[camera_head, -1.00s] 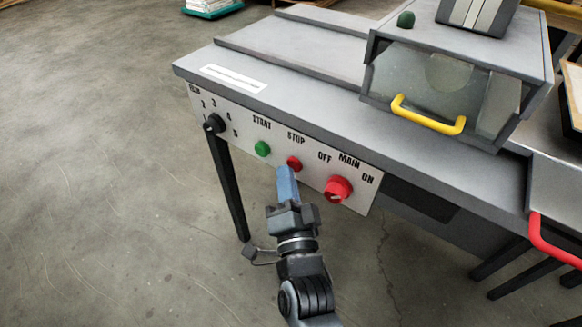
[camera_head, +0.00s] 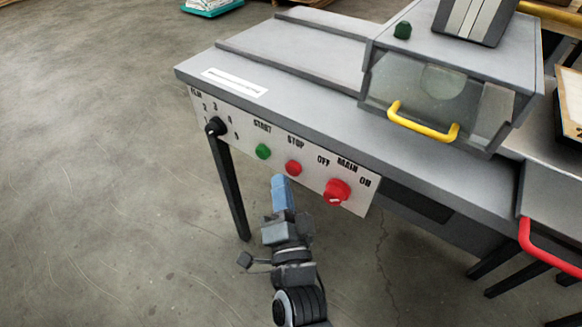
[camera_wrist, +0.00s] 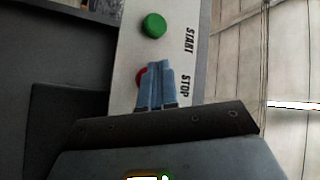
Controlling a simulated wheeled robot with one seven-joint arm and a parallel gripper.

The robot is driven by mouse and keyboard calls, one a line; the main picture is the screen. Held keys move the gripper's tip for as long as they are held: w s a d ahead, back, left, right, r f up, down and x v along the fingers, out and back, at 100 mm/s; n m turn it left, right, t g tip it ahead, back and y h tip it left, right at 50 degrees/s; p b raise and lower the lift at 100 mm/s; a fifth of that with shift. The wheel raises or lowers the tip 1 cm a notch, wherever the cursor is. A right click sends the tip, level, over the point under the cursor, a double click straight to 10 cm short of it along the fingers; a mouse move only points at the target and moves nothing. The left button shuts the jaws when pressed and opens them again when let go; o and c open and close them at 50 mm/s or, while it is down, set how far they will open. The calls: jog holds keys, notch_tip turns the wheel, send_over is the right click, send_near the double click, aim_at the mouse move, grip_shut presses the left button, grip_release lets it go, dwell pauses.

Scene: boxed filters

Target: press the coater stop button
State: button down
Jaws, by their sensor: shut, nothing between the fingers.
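The red stop button (camera_head: 293,168) sits on the white control panel (camera_head: 318,183) of the grey machine, under the word STOP. In the wrist view the stop button (camera_wrist: 141,77) is partly hidden behind my fingers. My gripper (camera_head: 280,181) is shut and empty, its blue fingers pointing at the panel. In the head view the fingertips are just below and left of the stop button, and a gap shows between them. In the wrist view the gripper (camera_wrist: 160,66) covers the button's right part. How far the button is pushed in cannot be told.
The green start button (camera_head: 263,151) is left of the stop button. The red main switch (camera_head: 337,191) is to its right, and a black knob (camera_head: 215,126) is at the panel's left end. A yellow handle (camera_head: 424,122) is on the hood above. The floor in front is clear.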

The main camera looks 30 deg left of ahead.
jog(key=shift+s+a+p, duration=0.2)
jog(key=shift+s+p, duration=1.65)
jog(key=shift+s, duration=0.65)
jog(key=s+d+n+t+h+p, duration=0.1)
jog(key=s+d+h, duration=0.25)
jog(key=d, duration=0.95)
jog(key=s+d+h+p, duration=0.1)
jog(key=s+d+h, duration=0.3)
jog(key=d, duration=0.9)
jog(key=s+d+r+n+g+h+p, duration=0.2)
jog(key=s+d+r+h, duration=0.3)
jog(key=s+d+r, duration=1)
jog(key=s+d+p, duration=0.1)
jog(key=s, duration=0.2)
jog(key=shift+s+d+r+n+h, duration=0.2)
jog(key=shift+s+d+n+h, duration=0.05)
jog(key=shift+s+n+h, duration=0.1)
